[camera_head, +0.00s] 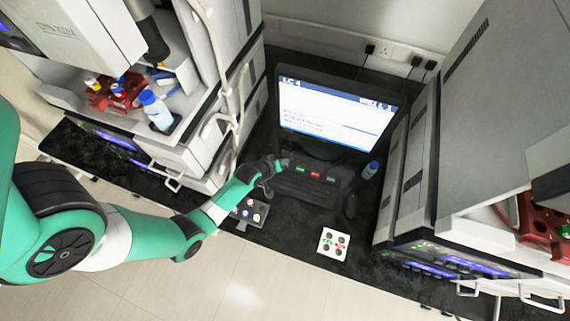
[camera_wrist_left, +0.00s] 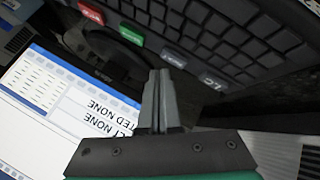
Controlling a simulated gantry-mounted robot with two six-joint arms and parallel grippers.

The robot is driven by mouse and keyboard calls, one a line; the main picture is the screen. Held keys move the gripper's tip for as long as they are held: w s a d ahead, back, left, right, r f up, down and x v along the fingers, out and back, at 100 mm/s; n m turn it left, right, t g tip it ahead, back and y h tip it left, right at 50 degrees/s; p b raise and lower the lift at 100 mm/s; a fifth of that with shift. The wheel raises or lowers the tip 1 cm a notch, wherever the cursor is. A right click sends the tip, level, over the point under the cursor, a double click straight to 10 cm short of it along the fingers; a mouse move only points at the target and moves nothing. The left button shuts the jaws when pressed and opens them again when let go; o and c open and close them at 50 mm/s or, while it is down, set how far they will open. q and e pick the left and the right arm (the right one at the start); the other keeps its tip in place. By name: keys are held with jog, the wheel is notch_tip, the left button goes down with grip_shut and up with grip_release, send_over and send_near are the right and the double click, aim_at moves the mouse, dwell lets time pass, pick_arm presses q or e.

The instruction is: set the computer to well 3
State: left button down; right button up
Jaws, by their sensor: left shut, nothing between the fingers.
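The computer monitor (camera_head: 338,112) stands at the back of the dark bench, its screen lit. My left gripper (camera_head: 283,163) is shut and empty at the keyboard's back left end. In the left wrist view its fingertips (camera_wrist_left: 160,75) are near a grey labelled key (camera_wrist_left: 173,58); contact cannot be told. Beyond are a green key (camera_wrist_left: 131,39) and a red key (camera_wrist_left: 91,12).
A mouse (camera_head: 350,205) and a small bottle (camera_head: 371,169) are right of the keyboard. A white plate with round wells (camera_head: 333,243) lies in front; a dark rack with vials (camera_head: 249,211) is at left. Tall instruments flank both sides.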

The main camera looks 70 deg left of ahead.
dwell(0.8)
pick_arm(q)
jog(key=shift+f+b, duration=0.35)
jog(key=shift+f, duration=0.1)
jog(key=shift+f+b, duration=0.3)
jog(key=shift+f, duration=0.1)
dwell(0.5)
jog(key=shift+r+p, duration=0.85)
notch_tip(320, 180, up, 5)
jog(key=p, duration=0.5)
dwell(3.8)
